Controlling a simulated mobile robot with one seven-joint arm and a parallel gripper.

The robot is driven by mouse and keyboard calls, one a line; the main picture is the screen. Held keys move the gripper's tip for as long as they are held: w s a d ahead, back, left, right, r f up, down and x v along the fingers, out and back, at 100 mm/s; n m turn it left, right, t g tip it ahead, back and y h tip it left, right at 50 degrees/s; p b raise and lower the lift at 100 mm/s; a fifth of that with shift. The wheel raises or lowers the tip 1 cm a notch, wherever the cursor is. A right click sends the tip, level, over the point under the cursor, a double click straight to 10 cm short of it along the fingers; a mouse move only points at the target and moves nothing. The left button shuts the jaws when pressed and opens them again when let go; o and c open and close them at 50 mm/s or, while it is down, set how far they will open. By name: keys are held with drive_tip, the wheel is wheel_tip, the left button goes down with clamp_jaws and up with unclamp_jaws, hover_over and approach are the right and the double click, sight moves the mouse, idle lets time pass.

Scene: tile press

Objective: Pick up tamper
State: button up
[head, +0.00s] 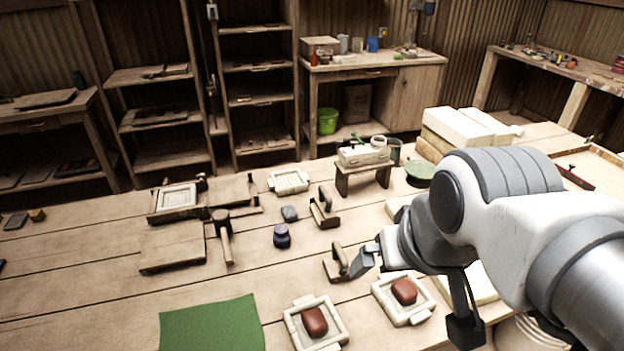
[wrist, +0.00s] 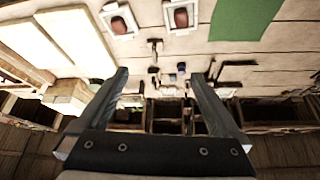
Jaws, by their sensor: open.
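Two wooden tools, each a flat block with an upright handle, stand on the bench in the head view. The nearer one, which looks like a tamper (head: 332,268), is just left of my gripper (head: 362,263). A similar one (head: 322,212) stands farther back, and I cannot tell for sure which is the tamper. In the wrist view my gripper (wrist: 160,75) is open, with nothing held between its fingers. A small dark upright tool (wrist: 154,46) shows beyond the fingertips, apart from them.
Two pale moulds with red-brown clay (head: 316,322) (head: 404,291) lie nearer the front. A green cloth (head: 212,325), a dark blue jar (head: 282,237), a wooden mallet (head: 224,238) and a small stand (head: 364,170) are around. Pale blocks (head: 466,130) are stacked at the back right.

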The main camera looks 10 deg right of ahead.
drive_tip(key=shift+w, duration=0.15)
drive_tip(key=c, duration=0.4)
drive_tip(key=shift+n+g+h, duration=0.3)
drive_tip(key=shift+n+h, duration=0.1)
drive_tip(key=shift+h, duration=0.3)
drive_tip(key=w+f+b, duration=0.1)
drive_tip(key=w+f, duration=0.1)
drive_tip(key=w, duration=0.3)
drive_tip(key=w+f+b, duration=0.1)
drive_tip(key=w+f, duration=0.2)
drive_tip(key=w, duration=0.2)
drive_tip(key=w+d+f+b, duration=0.1)
drive_tip(key=w+f, duration=0.1)
drive_tip(key=w, duration=0.3)
drive_tip(key=shift+f+b, duration=0.25)
drive_tip(key=shift+b, duration=0.05)
drive_tip(key=shift+c, duration=1.1)
drive_tip(key=n+b, duration=0.1)
drive_tip(key=b, duration=0.1)
approach(340, 252)
drive_tip(key=b+x, duration=0.2)
drive_tip(key=x, duration=0.3)
drive_tip(key=shift+w+f, duration=0.25)
drive_tip(key=shift+f, duration=0.1)
drive_tip(key=shift+b+x, duration=0.6)
drive_tip(key=shift+x, duration=2.15)
